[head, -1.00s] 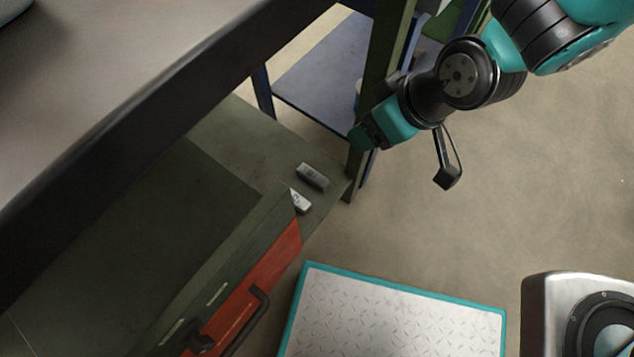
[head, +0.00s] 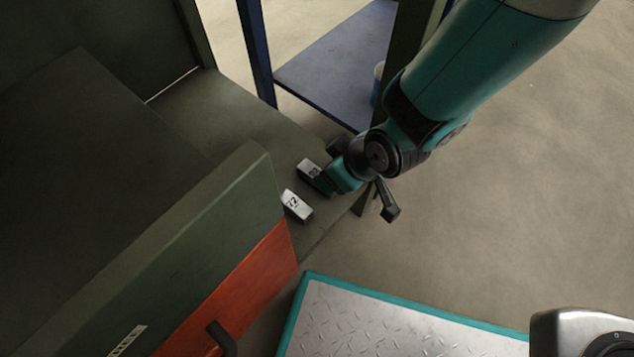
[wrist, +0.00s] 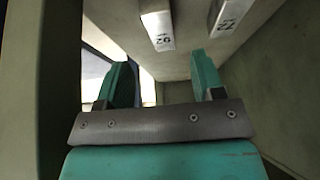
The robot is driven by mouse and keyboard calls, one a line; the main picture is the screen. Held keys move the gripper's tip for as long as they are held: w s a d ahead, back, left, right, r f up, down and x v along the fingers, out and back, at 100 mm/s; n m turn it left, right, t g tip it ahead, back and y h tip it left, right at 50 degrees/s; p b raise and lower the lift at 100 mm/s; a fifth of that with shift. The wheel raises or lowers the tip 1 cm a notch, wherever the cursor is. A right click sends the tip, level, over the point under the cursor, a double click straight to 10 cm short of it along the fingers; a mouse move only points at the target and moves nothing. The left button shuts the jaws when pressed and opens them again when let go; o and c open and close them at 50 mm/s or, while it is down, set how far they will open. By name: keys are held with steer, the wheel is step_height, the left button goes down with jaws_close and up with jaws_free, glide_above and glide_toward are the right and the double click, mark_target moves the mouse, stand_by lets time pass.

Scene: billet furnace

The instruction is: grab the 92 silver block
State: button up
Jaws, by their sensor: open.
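The silver 92 block (wrist: 158,25) lies on a dark green ledge, its number readable in the wrist view. In the head view the block (head: 307,169) is partly hidden by my gripper (head: 335,178). In the wrist view my gripper (wrist: 162,75) is open, with teal fingers apart and nothing between them. The 92 block lies ahead of the gap between the fingertips, apart from them. A second silver block marked 72 (head: 297,205) lies beside it, nearer the orange panel; it also shows at the right of the wrist view (wrist: 228,14).
A green wall (head: 200,225) with an orange panel (head: 240,290) rises beside the ledge (head: 240,120). A blue shelf (head: 335,65) stands behind, with a post close to my arm. A teal-edged metal plate (head: 400,325) is at the bottom. Open floor lies to the right.

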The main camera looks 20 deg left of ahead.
mark_target(306, 168)
steer(key=shift+b+x, duration=0.35)
steer(key=shift+x, duration=0.8)
steer(key=b+x, duration=0.4)
steer(key=shift+a+f, duration=0.2)
steer(key=shift+f, duration=0.15)
steer(key=shift+a+f+b, duration=0.1)
steer(key=shift+a+b, duration=0.1)
steer(key=shift+b, duration=0.15)
jaws_close()
